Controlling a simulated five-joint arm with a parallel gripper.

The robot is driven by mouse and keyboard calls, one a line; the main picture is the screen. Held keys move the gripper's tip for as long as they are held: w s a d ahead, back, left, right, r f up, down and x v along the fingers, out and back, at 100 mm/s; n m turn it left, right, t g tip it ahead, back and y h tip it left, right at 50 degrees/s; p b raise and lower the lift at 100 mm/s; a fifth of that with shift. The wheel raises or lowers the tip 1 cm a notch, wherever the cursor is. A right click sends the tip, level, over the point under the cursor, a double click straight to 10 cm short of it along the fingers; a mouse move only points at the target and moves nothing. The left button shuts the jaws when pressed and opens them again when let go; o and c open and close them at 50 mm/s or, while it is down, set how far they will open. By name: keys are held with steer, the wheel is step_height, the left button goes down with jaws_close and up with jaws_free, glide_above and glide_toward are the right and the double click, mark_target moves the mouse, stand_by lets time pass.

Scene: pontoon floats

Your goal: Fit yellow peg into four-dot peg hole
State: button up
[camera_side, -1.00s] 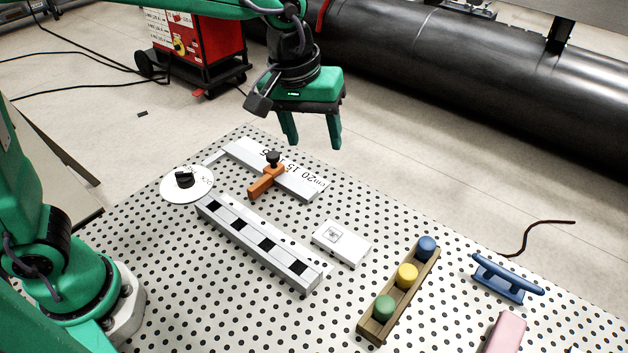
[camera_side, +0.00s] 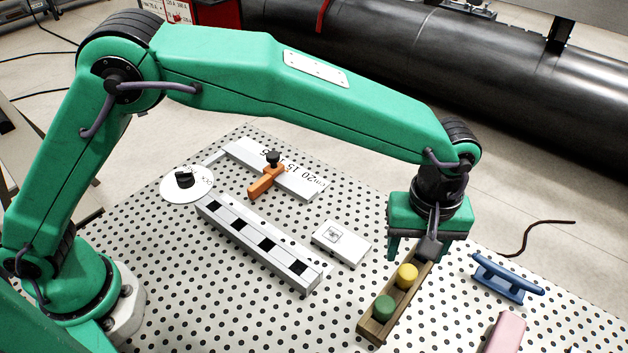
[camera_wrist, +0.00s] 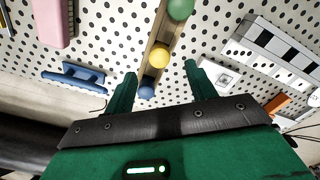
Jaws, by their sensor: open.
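The yellow peg (camera_side: 407,275) stands in the middle of a wooden rack (camera_side: 374,325), with the green peg (camera_side: 384,307) nearer the camera. The blue peg (camera_wrist: 146,91) is hidden in the side view but shows in the wrist view, beyond the yellow peg (camera_wrist: 159,57). A grey block with several square holes (camera_side: 262,244) lies to the left; its dot marks are too small to read. My gripper (camera_side: 420,255) hangs above the rack's far end. In the wrist view my gripper (camera_wrist: 160,82) is open, its fingers on either side of the blue peg, holding nothing.
A blue cleat (camera_side: 507,279) and a pink block (camera_side: 504,334) lie right of the rack. A small white block (camera_side: 341,243) lies between rack and holed block. An orange clamp (camera_side: 266,181) and a white disc (camera_side: 186,184) stand farther back.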

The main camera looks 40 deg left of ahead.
mark_target(408, 271)
steer(key=shift+f, duration=1.35)
steer(key=shift+f, duration=0.1)
steer(key=shift+w+f, duration=0.1)
steer(key=shift+f, duration=2.4)
steer(key=shift+c, duration=0.3)
steer(key=c, duration=1)
